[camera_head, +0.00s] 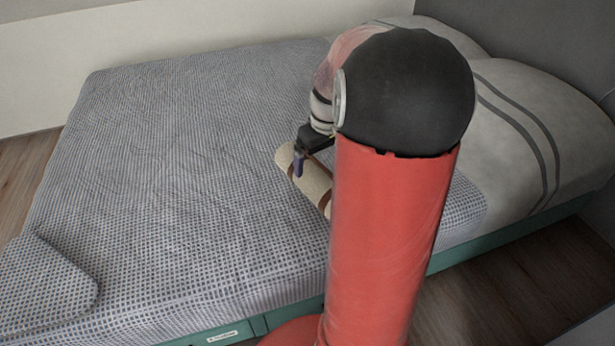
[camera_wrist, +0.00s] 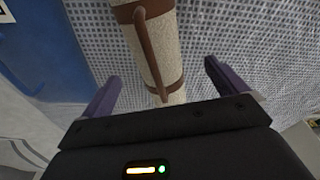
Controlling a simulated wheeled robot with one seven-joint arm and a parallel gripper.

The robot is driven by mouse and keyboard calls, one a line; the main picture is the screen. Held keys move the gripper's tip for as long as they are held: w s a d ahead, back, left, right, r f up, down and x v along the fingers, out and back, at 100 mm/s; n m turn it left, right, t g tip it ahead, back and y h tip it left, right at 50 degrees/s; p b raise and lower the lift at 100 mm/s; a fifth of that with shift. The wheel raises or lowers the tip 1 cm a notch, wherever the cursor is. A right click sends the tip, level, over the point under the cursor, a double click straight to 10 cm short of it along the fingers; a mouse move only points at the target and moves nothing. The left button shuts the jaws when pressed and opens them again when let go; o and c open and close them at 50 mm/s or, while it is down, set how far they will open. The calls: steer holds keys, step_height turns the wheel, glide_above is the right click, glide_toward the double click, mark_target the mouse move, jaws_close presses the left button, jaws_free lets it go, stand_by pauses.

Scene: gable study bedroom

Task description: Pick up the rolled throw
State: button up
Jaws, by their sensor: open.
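The rolled throw (camera_head: 305,176) is a cream roll with brown straps, lying on the bed. My arm hides its right part in the head view. In the wrist view the throw (camera_wrist: 165,50) runs from the top edge down to between my fingers, with a brown strap handle (camera_wrist: 147,45) along it. My gripper (camera_wrist: 160,85) is open, with one purple finger on either side of the throw's near end and a gap on both sides. In the head view my gripper (camera_head: 299,163) is over the left end of the throw; I cannot tell whether they touch.
The bed has a blue-and-white checked cover (camera_head: 190,150), mostly clear left of the throw. Pillows with dark stripes (camera_head: 540,125) lie at the right. A folded checked cover part (camera_head: 45,290) is at the front left. The teal bed frame (camera_head: 475,240) edges the front, with wooden floor beyond.

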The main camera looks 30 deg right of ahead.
mark_target(319, 173)
steer(key=f, duration=0.2)
steer(key=w+f+b, duration=0.1)
steer(key=f, duration=0.5)
steer(key=shift+w+d, duration=0.15)
steer(key=shift+d, duration=0.25)
steer(key=shift+r, duration=0.1)
steer(key=c, duration=1.4)
steer(key=shift+c, duration=0.8)
steer(key=shift+r, duration=0.15)
